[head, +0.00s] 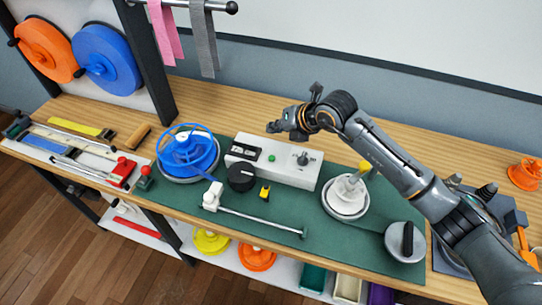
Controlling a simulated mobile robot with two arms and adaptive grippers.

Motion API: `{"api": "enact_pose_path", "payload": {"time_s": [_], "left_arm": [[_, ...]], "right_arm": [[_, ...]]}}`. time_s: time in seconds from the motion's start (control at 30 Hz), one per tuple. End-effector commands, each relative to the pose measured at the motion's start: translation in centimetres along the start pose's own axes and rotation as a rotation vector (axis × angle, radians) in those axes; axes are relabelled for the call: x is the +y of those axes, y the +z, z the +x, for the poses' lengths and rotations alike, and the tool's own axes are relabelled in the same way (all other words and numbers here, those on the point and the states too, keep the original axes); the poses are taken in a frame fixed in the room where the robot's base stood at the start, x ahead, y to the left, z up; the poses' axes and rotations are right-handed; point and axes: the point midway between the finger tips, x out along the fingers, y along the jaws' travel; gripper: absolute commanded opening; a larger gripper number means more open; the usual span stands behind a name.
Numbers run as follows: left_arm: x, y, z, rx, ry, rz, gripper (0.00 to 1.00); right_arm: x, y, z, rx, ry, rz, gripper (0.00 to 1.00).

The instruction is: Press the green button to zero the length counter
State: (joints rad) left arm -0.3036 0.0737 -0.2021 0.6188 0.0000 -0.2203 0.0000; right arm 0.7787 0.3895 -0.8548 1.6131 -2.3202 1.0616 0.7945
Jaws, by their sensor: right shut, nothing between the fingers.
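The green button (271,158) is a small round spot on top of the white counter box (290,177), which sits on the green mat in the middle of the bench. A dark display window (245,152) is to its left and a grey knob (303,158) to its right. My right gripper (272,127) is shut and empty. In the picture it is just above the green button, apart from it; its exact height is hard to tell. My left gripper is not in view.
A thin metal rod (262,221) lies in front. Pink (165,32) and grey straps (204,40) hang at the back.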

Motion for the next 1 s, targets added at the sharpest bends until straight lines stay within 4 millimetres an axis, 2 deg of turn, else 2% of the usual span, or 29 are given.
{"api": "enact_pose_path", "payload": {"time_s": [0.27, 0.73, 1.0], "left_arm": [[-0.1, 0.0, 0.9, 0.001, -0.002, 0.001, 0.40], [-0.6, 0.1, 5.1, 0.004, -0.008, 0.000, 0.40], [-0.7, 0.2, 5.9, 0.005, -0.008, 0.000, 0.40]], "right_arm": [[-0.7, -0.8, 1.0, 0.002, 0.001, 0.001, 0.00], [-3.9, -4.0, 5.5, 0.001, 0.003, 0.000, 0.00], [-4.4, -4.5, 6.2, 0.000, 0.003, 0.000, 0.00]]}}
